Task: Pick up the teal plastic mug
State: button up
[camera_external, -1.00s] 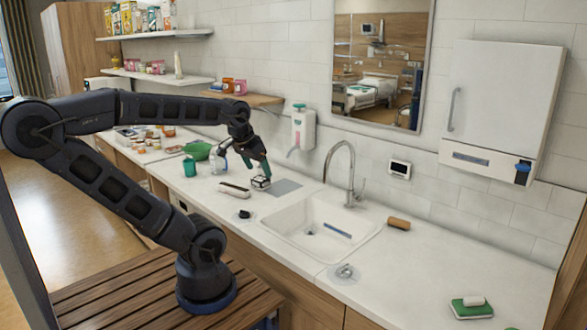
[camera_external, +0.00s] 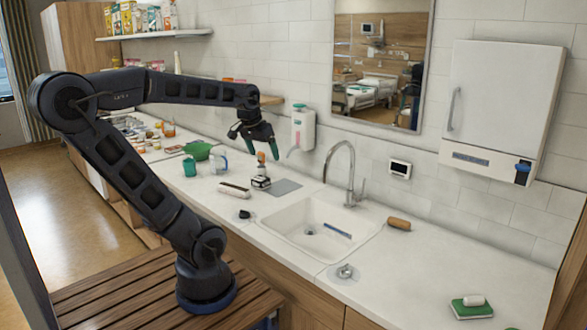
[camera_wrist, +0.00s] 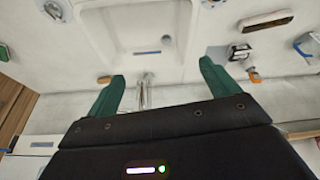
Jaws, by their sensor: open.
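The teal mug (camera_external: 189,166) stands upright on the counter in the external view, left of the sink and just in front of a green bowl (camera_external: 199,150). My gripper (camera_external: 262,152) is open and empty, above the counter to the right of the mug and clearly apart from it. In the wrist view my gripper's two green fingers (camera_wrist: 162,70) are spread over the sink's edge, with nothing between them. I cannot make out the mug for certain in the wrist view; a blue-rimmed object at its right edge is cut off.
A clear jug (camera_external: 220,162) stands between the mug and my gripper. A small black-and-white device with an orange top (camera_external: 261,181) and a long pale brush (camera_external: 234,190) lie nearby. The sink (camera_external: 310,225) has a tall faucet (camera_external: 347,170). A soap dispenser (camera_external: 303,130) hangs on the wall.

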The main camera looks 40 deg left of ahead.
jog(key=w+a+r+n+g, duration=0.15)
jog(key=w+a+n, duration=0.25)
jog(key=w+a, duration=0.65)
jog(key=w+a+r+n+g, duration=0.1)
jog(key=w+a+r+n, duration=0.15)
jog(key=w+a, duration=0.75)
jog(key=a+f+n, duration=0.3)
jog(key=a, duration=1)
jog(key=a+f+n, duration=0.2)
jog(key=a+f, duration=0.2)
jog(key=a, duration=0.9)
jog(key=n+g, duration=0.2)
jog(key=n, duration=0.4)
send_near(189, 166)
jog(key=w+a, duration=0.2)
jog(key=a, duration=0.1)
jog(key=shift+s+a+f, duration=0.1)
jog(key=shift+a+f, duration=0.05)
jog(key=shift+f, duration=1.75)
jog(key=shift+s+a+f, duration=0.1)
jog(key=shift+f, duration=1.8)
jog(key=shift+s+a+f, duration=0.1)
jog(key=shift+a+f, duration=0.05)
jog(key=shift+f, duration=1.75)
